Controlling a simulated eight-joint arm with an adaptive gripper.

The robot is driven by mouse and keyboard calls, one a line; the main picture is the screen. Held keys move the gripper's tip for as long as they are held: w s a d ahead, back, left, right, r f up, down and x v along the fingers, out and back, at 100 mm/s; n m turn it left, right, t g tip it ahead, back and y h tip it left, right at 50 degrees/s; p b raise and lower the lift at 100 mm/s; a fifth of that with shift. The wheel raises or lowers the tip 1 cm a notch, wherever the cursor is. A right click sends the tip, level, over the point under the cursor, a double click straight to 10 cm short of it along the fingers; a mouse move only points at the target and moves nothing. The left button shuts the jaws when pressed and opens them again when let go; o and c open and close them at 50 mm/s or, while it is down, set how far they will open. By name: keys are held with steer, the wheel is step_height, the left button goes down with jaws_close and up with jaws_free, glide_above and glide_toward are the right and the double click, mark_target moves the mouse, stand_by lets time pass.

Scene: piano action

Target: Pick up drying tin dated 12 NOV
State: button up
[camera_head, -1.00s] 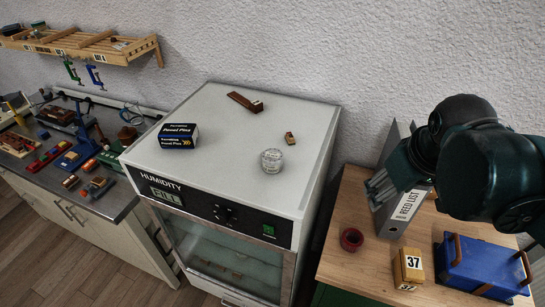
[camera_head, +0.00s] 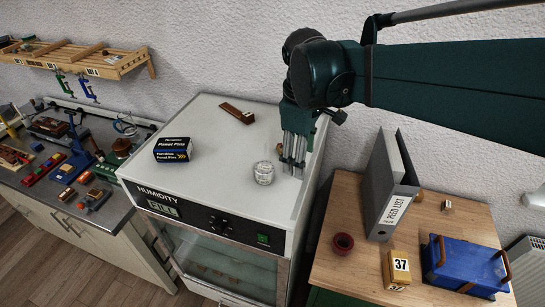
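No date reading 12 NOV is legible in this view, so I cannot tell which thing is the dated tin. A small round, silvery, glass-like container (camera_head: 264,173) stands on the pale top of the humidity cabinet (camera_head: 205,185). My gripper (camera_head: 292,168) points down over the cabinet top, just right of the container and apart from it in the picture. Its grey fingers overlap in this view, so their opening is unclear. I see nothing held between them.
A dark box of panel pins (camera_head: 173,149) and a brown wooden strip (camera_head: 237,112) lie on the cabinet top.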

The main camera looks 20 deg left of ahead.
mark_target(264, 167)
steer(key=a+n, duration=0.1)
steer(key=a, duration=0.2)
steer(key=a+n+p, duration=0.1)
steer(key=a, duration=0.3)
steer(key=s+a+n+h+p, duration=0.1)
steer(key=a, duration=0.2)
steer(key=shift+a+r+n+g, duration=0.1)
steer(key=shift+a+n+g, duration=0.25)
steer(key=shift+n+g, duration=0.05)
steer(key=shift+s+a, duration=0.15)
steer(key=shift+a, duration=0.3)
steer(key=shift+f, duration=0.2)
steer(key=shift+d+f, duration=0.2)
steer(key=shift+f, duration=0.95)
steer(key=shift+d+f, duration=0.25)
steer(key=shift+f, duration=1.05)
steer(key=shift+d+f, duration=0.2)
steer(key=shift+f, duration=1.05)
